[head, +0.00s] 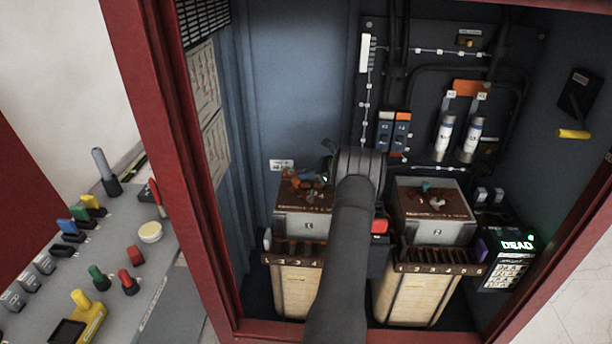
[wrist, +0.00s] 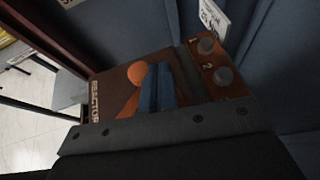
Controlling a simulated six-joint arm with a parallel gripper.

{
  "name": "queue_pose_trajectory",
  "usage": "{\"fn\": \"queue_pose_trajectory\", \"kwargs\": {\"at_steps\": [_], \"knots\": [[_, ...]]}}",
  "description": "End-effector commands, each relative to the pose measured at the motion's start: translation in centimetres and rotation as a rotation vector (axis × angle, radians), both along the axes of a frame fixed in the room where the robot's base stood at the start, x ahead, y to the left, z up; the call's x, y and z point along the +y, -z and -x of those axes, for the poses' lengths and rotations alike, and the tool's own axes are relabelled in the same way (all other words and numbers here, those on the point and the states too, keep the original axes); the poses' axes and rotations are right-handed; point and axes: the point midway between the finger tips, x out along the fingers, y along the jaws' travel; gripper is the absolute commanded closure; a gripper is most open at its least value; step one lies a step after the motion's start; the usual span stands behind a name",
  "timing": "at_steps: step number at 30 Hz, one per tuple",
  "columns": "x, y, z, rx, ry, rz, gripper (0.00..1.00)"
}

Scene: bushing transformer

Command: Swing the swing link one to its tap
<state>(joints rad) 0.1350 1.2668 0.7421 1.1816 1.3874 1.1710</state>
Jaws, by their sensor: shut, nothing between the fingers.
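In the wrist view a brown board (wrist: 112,82) lettered "REACTOR" lies under my gripper. An orange copper link (wrist: 137,76) with a rounded end lies on it, partly hidden behind the fingers. My gripper (wrist: 158,70) is shut and empty, its two blue-grey fingers together just beside the link; I cannot tell whether they touch it.
Unit 2 (head: 430,230) stands to the right, near a "DEAD" display (head: 517,244). The red cabinet frame (head: 170,150) borders the left. Fuses (head: 445,135) and cables are on the back panel. A grey bench (head: 120,265) with several coloured items stands outside.

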Motion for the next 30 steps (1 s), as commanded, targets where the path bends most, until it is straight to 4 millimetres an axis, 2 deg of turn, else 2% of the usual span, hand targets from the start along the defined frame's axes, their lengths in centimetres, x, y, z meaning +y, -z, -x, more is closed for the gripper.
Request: {"fn": "queue_pose_trajectory", "kwargs": {"at_steps": [9,14,17,30], "knots": [[0.0,0.0,0.0,0.000,0.000,0.000,1.00],[-1.0,-0.5,0.1,0.000,0.001,0.000,1.00],[-2.6,-1.2,0.3,-0.001,0.003,0.001,1.00],[-12.1,-5.6,1.7,-0.003,0.003,0.000,1.00]]}}
